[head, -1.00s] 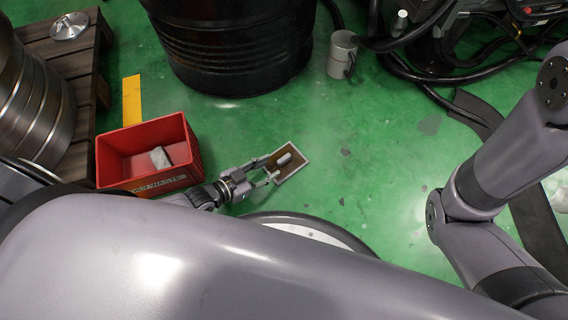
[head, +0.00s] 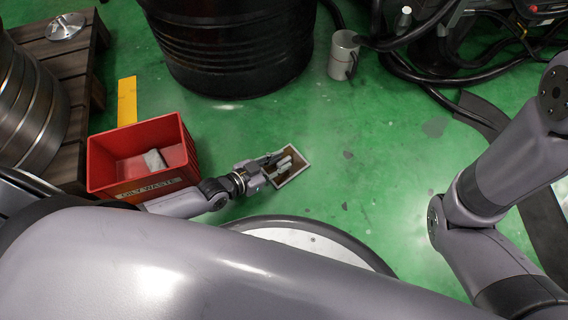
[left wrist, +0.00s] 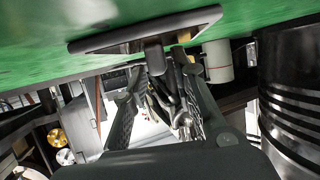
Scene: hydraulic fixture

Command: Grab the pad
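The fingers look spread, with gaps on both sides of the handle. My right gripper is not in view; only the right arm shows.
The red oily-waste bin (head: 190,150) with a grey block (head: 155,160) inside stands close beside my left wrist. A black drum (head: 230,50) is behind, with a grey canister (head: 343,56) and black hoses (head: 420,75) to its right.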

